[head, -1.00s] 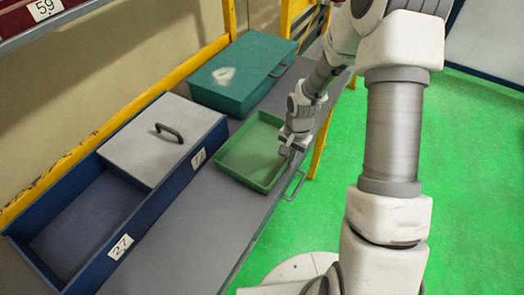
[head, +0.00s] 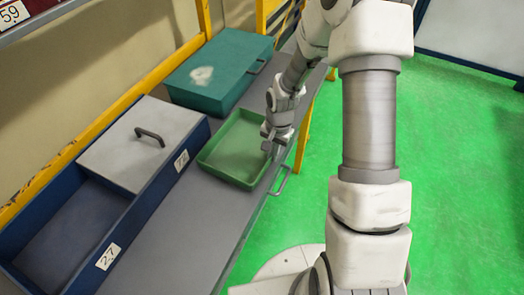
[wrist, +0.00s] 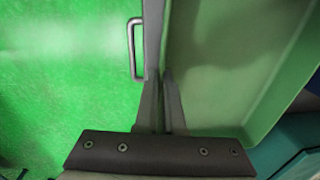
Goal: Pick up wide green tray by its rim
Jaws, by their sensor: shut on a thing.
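The wide green tray (head: 222,152) is a shallow, empty rectangular tray on the grey bench; I see no clear gap beneath it. My gripper (head: 268,149) points down at the tray's right long side, the side by the bench's outer edge. In the wrist view my gripper's fingers (wrist: 160,85) are close together on the tray's near-vertical rim, and the tray's floor (wrist: 215,75) spreads to the right. The gripper is shut on that rim. The exact contact is dark and partly hidden by the fingers.
A teal box (head: 235,62) stands behind the tray. A blue case (head: 150,205) with a grey handled lid (head: 140,150) stands to the left. A metal handle (head: 281,181) juts from the bench edge beside the tray. The bench (head: 185,225) is clear in front.

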